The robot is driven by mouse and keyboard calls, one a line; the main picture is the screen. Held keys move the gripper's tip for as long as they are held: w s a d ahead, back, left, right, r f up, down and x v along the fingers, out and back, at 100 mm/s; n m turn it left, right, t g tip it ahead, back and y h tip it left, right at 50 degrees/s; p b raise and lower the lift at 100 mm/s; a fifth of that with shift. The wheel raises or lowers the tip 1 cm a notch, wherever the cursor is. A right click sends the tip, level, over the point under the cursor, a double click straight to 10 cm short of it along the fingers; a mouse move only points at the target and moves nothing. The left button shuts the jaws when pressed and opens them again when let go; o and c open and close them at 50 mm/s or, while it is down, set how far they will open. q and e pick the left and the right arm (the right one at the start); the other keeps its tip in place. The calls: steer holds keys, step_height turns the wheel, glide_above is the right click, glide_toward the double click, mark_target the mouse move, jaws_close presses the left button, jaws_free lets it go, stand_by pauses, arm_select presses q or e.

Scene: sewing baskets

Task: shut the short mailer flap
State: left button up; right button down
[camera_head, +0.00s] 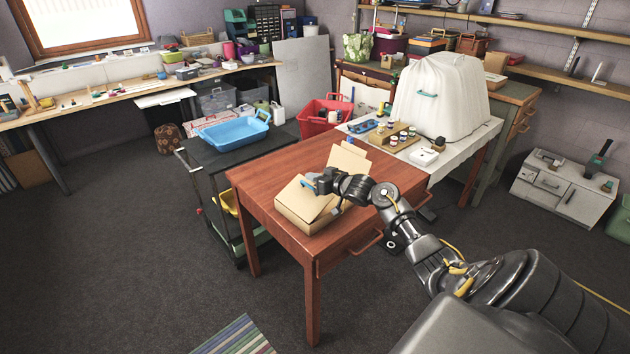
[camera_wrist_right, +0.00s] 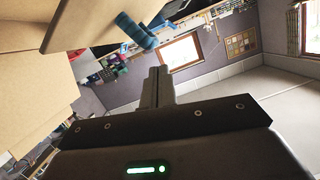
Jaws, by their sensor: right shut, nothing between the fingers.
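A brown cardboard mailer box (camera_head: 296,219) sits on the red-brown table (camera_head: 275,172). One flap (camera_head: 348,160) stands raised at its far right side. Another panel (camera_head: 296,198) lies over its top, slightly tilted. I cannot tell how far each is from closed. My right gripper (camera_head: 318,184) is over the box, shut and empty, and hides part of its top and right side. A small blue piece (camera_head: 308,186) shows at the gripper's tip. In the right wrist view, the shut fingers (camera_wrist_right: 158,80) point past cardboard (camera_wrist_right: 30,85) and a blue curved piece (camera_wrist_right: 138,30). My left gripper is not in view.
A black cart (camera_head: 205,160) with a blue tub (camera_head: 232,131) stands left of the table. A table behind right holds a white-covered bulky thing (camera_head: 440,95) and a wooden rack of small jars (camera_head: 392,138). The table's left part is bare.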

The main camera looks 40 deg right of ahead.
steer(key=shift+a+f, duration=0.1)
steer(key=shift+f, duration=0.7)
